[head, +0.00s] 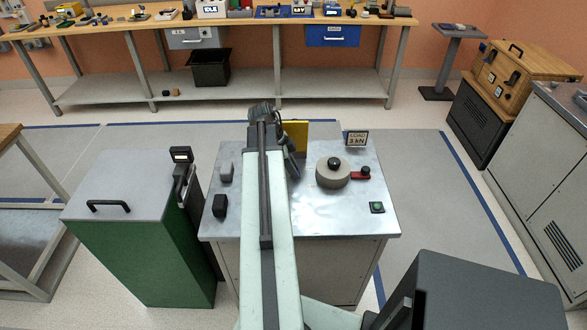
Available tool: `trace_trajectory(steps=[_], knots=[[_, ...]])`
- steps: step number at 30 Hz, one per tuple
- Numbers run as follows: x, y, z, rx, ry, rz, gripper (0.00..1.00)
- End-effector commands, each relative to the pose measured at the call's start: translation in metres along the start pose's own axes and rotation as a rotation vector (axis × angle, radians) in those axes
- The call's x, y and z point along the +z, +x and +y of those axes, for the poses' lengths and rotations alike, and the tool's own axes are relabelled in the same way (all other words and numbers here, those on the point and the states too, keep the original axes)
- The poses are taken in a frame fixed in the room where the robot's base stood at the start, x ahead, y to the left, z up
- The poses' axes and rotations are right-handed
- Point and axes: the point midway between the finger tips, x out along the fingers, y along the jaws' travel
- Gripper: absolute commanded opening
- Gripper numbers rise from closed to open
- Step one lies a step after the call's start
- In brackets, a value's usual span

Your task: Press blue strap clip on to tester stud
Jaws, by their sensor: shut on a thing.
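The tester is a cabinet with a bare metal top (318,218), straight ahead in the head view. A small sign (357,138) on it reads "LOAD 3 kN". My arm reaches over the middle of the top. My gripper (293,172) points down at its far end, partly behind the arm, in front of a yellow plate (297,134). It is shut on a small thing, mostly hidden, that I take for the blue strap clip. I cannot make out the clip's outline or the stud, nor whether they touch.
A grey drum with a black knob (333,172), a red lever (360,175) and a green button (377,207) stand right of my arm. A green cabinet (150,255) adjoins on the left. A long workbench (270,22) runs behind, with clear floor between.

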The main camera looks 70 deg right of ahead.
Motion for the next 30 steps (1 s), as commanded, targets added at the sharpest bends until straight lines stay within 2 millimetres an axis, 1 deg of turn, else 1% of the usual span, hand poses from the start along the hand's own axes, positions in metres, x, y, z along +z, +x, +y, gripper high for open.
trace_trajectory(steps=[11, 12, 14, 15, 25, 28, 30], knots=[[0.002, 0.003, 0.0, -0.001, -0.001, -0.002, 0.0], [0.002, 0.003, 0.0, -0.001, -0.001, -0.002, 0.26], [0.002, 0.002, 0.0, -0.001, -0.001, -0.002, 0.43], [0.002, 0.002, 0.0, -0.001, -0.001, -0.002, 0.46], [0.001, 0.0, 0.0, -0.001, -0.001, -0.001, 0.46], [0.0, -0.009, 0.0, -0.001, -0.001, -0.001, 0.46], [-0.001, -0.019, 0.0, -0.001, -0.001, -0.001, 0.46]])
